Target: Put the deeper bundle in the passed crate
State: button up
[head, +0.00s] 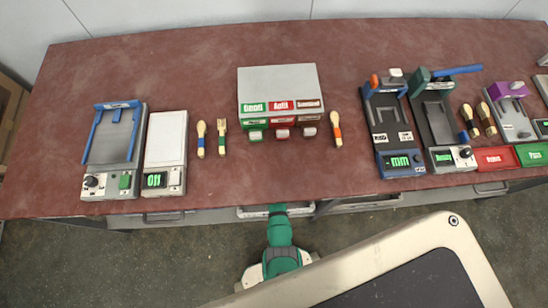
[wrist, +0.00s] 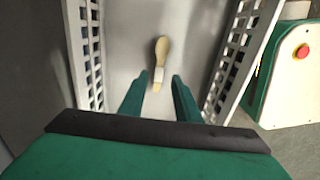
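In the wrist view a wooden spoon-shaped bundle (wrist: 162,50) with a pale band lies on the grey floor of a crate with white slotted walls (wrist: 238,50). My gripper (wrist: 160,78) is open above it, one green finger on each side, with gaps between fingers and bundle. In the head view my green gripper arm (head: 279,235) reaches the table's front edge over a pale crate (head: 248,212), and the fingers are hidden. On the table lie a blue-banded bundle (head: 201,140), a green-banded bundle (head: 222,137) and an orange-banded bundle (head: 336,130). Depth and crate labels cannot be read.

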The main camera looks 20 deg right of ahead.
jog(key=shift+r, duration=1.55)
jog(key=shift+a, duration=0.1)
jog(key=a+r+m+t, duration=0.2)
jog(key=a+m+t, duration=0.15)
jog(key=a, duration=0.85)
jog(key=s+a+r+m+t, duration=0.4)
jog(key=s+a+r, duration=0.1)
jog(key=a+r, duration=0.15)
jog(key=s+d+r+m+t, duration=0.2)
jog(key=s+r, duration=0.3)
jog(key=r, duration=0.7)
jog(key=s+d+r+m+t, duration=0.2)
jog(key=s+r, duration=0.3)
jog(key=r, duration=0.8)
jog(key=s+d+r+m+t, duration=0.2)
jog(key=s+r+m+t, duration=0.1)
jog(key=r, duration=0.9)
jog(key=s+t, duration=0.1)
jog(key=s, duration=0.1)
jog(key=shift+s+r, duration=0.4)
jog(key=shift+d, duration=0.1)
